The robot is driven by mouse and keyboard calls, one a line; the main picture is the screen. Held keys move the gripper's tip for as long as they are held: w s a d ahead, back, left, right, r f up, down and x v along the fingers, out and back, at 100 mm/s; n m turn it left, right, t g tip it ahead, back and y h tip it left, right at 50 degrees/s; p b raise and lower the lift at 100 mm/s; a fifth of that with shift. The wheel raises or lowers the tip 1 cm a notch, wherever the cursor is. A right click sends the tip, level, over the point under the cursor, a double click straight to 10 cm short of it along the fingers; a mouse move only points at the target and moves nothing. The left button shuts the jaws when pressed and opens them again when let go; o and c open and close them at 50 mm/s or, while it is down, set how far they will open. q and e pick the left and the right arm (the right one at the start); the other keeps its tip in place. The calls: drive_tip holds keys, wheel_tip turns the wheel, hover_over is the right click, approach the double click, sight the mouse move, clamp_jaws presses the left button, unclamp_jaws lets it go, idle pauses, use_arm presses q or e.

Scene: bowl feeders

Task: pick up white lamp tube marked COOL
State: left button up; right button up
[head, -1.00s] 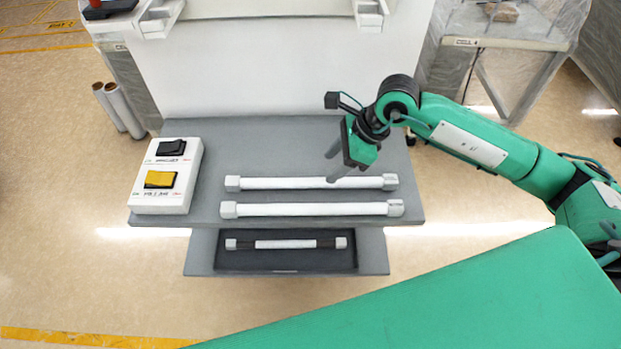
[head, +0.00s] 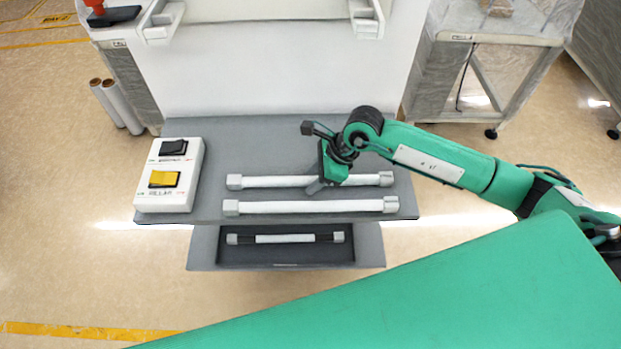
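Two white tubes with blocky pale ends lie parallel on the grey bench top: a back tube (head: 270,182) and a front tube (head: 290,207). A shorter white tube with dark bands near its ends (head: 285,239) lies in the dark tray below. I cannot read COOL on any of them. My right gripper (head: 317,187) is low over the right half of the back tube. One grey finger shows across that tube, close to or touching it; the other finger is hidden, so its opening is unclear. My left gripper is out of view.
A white switch box (head: 145,198) with a black and a yellow rocker stands at the bench's left end. The grey bench top (head: 245,140) is clear behind the tubes. A white upright panel (head: 260,70) rises behind it. Wrapped tables stand behind on both sides.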

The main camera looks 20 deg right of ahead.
clamp_jaws()
drive_tip(key=shift+r, duration=0.1)
